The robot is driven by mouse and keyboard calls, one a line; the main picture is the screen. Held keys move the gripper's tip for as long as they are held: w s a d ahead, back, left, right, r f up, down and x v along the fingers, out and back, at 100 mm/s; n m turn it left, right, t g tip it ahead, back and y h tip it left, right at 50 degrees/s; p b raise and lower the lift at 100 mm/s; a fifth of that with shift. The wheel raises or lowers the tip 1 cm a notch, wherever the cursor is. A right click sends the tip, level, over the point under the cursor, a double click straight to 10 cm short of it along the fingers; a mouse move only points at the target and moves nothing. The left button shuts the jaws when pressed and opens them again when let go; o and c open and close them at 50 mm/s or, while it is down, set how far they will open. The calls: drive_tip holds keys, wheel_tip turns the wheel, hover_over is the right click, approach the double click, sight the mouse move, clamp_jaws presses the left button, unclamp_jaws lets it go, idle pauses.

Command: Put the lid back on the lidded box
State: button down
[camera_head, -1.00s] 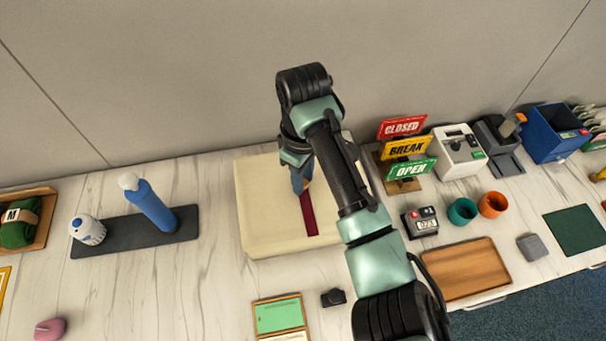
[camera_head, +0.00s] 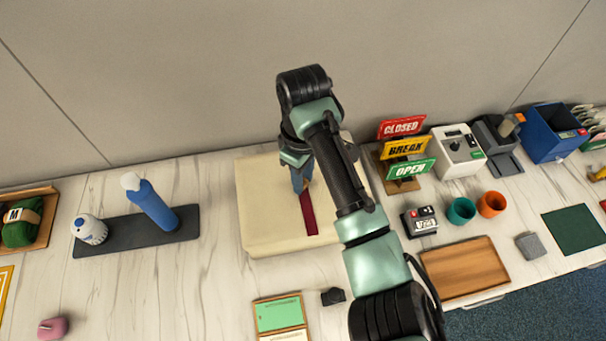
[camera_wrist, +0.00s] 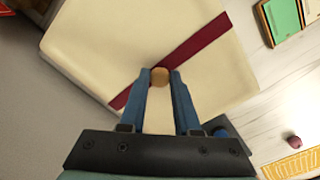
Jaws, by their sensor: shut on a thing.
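The lidded box is a large cream box with a dark red stripe (camera_head: 307,212) across its top. Its cream lid (camera_head: 265,205) shows as the top surface; I cannot tell from these views how well it sits on the box below. In the wrist view the lid (camera_wrist: 130,45) fills most of the picture, with a round tan knob (camera_wrist: 160,76) on the stripe. My gripper (camera_wrist: 159,80) has its blue fingers shut on the knob, one on each side. In the head view my gripper (camera_head: 301,182) is partly hidden by my arm.
To the right stand a sign rack (camera_head: 403,150), a white device (camera_head: 458,152), two cups (camera_head: 476,207) and a wooden tray (camera_head: 465,268). To the left, a blue bottle (camera_head: 150,203) stands on a dark mat (camera_head: 118,238). A green-and-tan case (camera_head: 280,315) lies in front.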

drive_tip(key=shift+f, duration=1)
idle(1.8)
drive_tip(key=c, duration=0.5)
unclamp_jaws()
drive_tip(key=shift+c, duration=0.2)
drive_tip(key=o, duration=0.5)
drive_tip(key=shift+r+p, duration=0.1)
drive_tip(key=shift+p, duration=0.2)
drive_tip(key=shift+r+p, duration=3.45)
drive_tip(key=shift+p, duration=0.1)
